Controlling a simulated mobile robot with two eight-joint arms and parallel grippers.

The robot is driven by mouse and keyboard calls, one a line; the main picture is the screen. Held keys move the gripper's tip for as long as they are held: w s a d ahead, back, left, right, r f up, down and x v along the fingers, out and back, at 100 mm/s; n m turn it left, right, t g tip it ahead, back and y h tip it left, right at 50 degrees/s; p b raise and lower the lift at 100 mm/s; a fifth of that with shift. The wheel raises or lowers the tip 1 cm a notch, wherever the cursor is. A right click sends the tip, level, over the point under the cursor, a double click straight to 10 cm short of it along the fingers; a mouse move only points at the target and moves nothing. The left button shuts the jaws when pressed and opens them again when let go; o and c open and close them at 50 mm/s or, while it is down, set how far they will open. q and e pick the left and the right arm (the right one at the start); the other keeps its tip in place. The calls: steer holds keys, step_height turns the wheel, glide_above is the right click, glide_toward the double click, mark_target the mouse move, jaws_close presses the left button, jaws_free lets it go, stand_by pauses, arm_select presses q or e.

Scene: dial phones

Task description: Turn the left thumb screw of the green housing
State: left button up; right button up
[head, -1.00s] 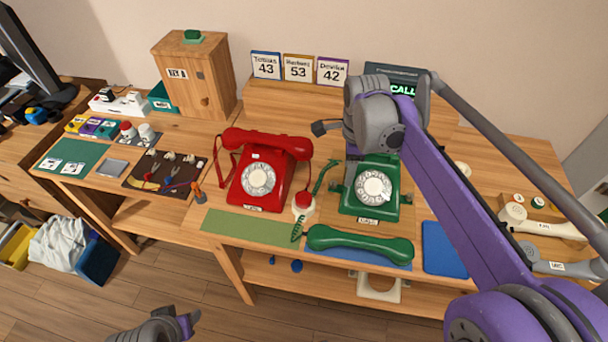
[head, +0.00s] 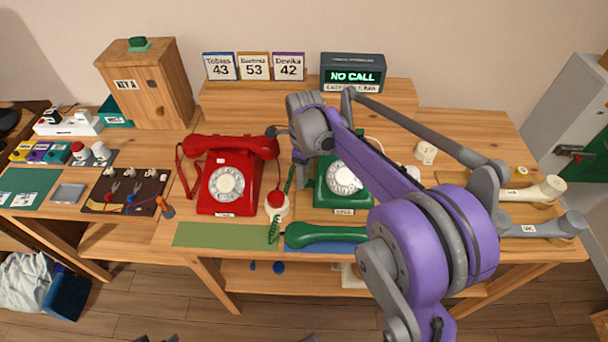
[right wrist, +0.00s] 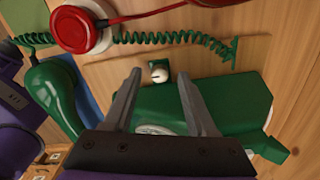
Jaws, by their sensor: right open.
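The green housing is the body of a green dial phone (head: 326,192), on the table right of the red phone; my right arm covers part of it. In the right wrist view the green housing (right wrist: 235,100) lies at the right and below. A small pale thumb screw (right wrist: 159,72) on a green mount sticks out from its side. My right gripper (right wrist: 160,76) is open, its fingertips on either side of the screw in the picture; contact cannot be told. In the head view the right gripper (head: 303,155) is over the phone's left side. Only dark bits, perhaps my left gripper, show at the bottom edge.
A green handset (head: 315,234) lies in front of the phone. A red-topped white button (head: 276,202) and coiled green cord are close on the left, beside the red phone (head: 230,175). A sign (head: 352,74) reading NO CALL stands behind.

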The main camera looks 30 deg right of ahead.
steer(key=shift+f, duration=0.4)
jaws_close()
